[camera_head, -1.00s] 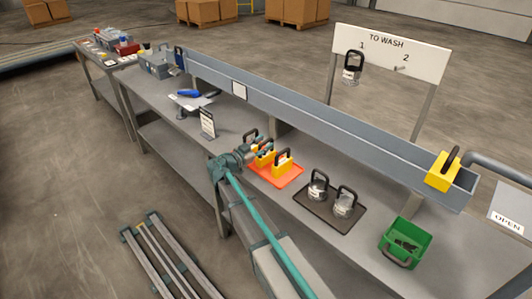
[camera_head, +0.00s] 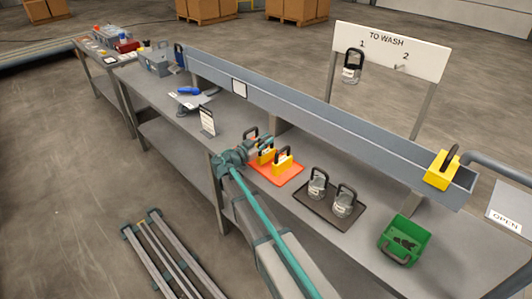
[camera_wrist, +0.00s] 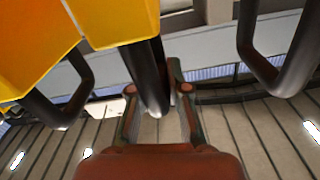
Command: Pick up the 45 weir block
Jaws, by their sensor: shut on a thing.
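Yellow blocks with black loop handles stand close together at the orange mat (camera_head: 291,177) in the head view. The front yellow block (camera_head: 283,164) shows clearly; those behind it are partly hidden by my gripper (camera_head: 264,144). In the wrist view, my gripper (camera_wrist: 160,105) is shut on the black handle (camera_wrist: 150,75) of the middle yellow block (camera_wrist: 117,20). Another yellow block (camera_wrist: 35,45) is at the left, and another black handle (camera_wrist: 255,65) is at the right. No number is readable, so I cannot tell which is the 45 weir block. I cannot tell whether the held block is off the mat.
A small sign (camera_head: 207,121) stands left.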

